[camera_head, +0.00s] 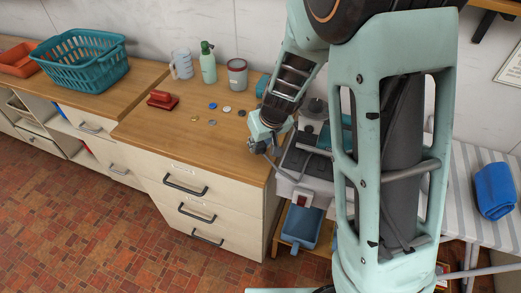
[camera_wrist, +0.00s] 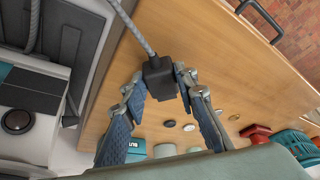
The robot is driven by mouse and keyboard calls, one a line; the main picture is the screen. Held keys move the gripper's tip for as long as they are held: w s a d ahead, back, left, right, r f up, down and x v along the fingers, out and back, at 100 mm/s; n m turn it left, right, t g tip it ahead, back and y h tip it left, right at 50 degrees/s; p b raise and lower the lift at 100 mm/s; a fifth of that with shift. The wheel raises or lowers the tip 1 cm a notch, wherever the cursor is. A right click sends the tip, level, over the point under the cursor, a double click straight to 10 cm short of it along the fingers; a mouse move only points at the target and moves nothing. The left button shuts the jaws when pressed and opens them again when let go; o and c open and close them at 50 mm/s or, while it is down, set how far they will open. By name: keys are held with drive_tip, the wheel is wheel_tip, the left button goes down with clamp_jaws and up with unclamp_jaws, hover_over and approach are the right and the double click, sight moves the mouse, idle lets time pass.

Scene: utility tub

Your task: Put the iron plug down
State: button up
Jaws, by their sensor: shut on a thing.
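The iron plug (camera_wrist: 160,79) is a black block with a grey braided cord (camera_wrist: 134,28) running up out of the wrist view. My gripper (camera_wrist: 161,88) is shut on it, with blue padded fingers on either side. In the head view my gripper (camera_head: 260,146) is over the right front part of the wooden counter (camera_head: 200,135). The plug is small and dark there and hard to make out. I cannot tell whether it touches the counter top.
Several small discs (camera_head: 212,106) lie on the counter behind my gripper, beside a red object (camera_head: 162,99). A mug (camera_head: 182,64), a green bottle (camera_head: 208,63) and a grey cup (camera_head: 237,74) stand at the back. A grey appliance (camera_head: 318,186) is to the right. The counter's front left is clear.

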drive_tip(key=shift+f, duration=0.75)
drive_tip(key=shift+f+b, duration=0.15)
drive_tip(key=shift+b, duration=0.3)
drive_tip(key=o, duration=1.1)
drive_tip(key=shift+o, duration=0.2)
